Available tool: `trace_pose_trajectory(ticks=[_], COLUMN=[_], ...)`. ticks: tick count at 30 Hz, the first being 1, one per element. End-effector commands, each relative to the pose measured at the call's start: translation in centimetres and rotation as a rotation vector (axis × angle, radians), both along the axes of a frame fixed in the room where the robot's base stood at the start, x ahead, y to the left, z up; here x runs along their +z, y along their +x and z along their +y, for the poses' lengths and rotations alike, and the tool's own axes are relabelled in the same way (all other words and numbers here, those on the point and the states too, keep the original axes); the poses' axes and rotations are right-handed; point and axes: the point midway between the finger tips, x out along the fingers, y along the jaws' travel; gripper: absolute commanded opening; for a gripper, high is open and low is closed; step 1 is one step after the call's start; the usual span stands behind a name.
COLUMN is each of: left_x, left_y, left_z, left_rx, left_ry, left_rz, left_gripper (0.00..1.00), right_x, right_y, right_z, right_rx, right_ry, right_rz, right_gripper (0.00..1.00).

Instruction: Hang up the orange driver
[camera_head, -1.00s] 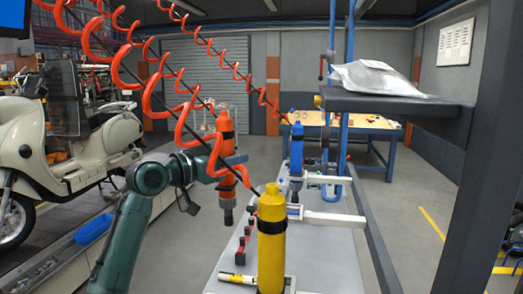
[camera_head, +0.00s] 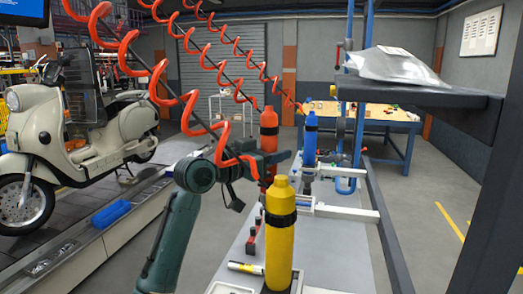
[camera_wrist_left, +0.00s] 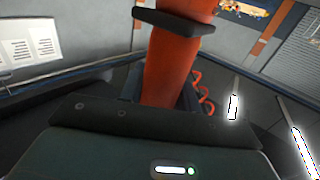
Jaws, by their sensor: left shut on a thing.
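The orange driver (camera_head: 268,125) is upright, hanging from a coiled orange hose, between the yellow and blue drivers in the head view. My left gripper (camera_head: 268,160) is shut around its body. The driver's lower end is largely hidden behind the yellow driver. In the left wrist view the orange body (camera_wrist_left: 175,70) rises from the jaws, with a dark band near the top. The yellow driver (camera_head: 280,245) stands upright in front and the blue driver (camera_head: 310,145) upright behind. White holder arms (camera_head: 340,213) reach in from the right rail. My right gripper is not in view.
A grey bench top (camera_head: 335,260) lies below, with a yellow-and-white marker (camera_head: 246,268) and a dark red-topped rack (camera_head: 252,238). A dark shelf (camera_head: 410,92) with a plastic-wrapped packet juts in at right. A cream scooter (camera_head: 75,135) stands on the left.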

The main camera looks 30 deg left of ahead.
Motion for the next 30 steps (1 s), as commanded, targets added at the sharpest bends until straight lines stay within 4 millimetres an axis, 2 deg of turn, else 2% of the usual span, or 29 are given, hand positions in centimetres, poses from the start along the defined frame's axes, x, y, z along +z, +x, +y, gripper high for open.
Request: trace_pose_trajectory(ticks=[6, 18, 30], left_x=[0.1, -0.1, -0.3], left_y=[0.5, 1.4, 1.8], left_z=[-2.2, -5.7, -7.1], left_rx=[-0.005, -0.004, -0.002], left_ry=[0.000, 0.000, 0.001], left_rz=[0.001, 0.001, 0.001], left_gripper=[0.00, 0.00, 0.00], right_x=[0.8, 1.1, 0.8], right_y=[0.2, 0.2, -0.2], right_z=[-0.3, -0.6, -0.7], right_rx=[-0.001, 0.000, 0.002], right_ry=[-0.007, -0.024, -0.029], right_rz=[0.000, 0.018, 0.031], right_gripper=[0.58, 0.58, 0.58])
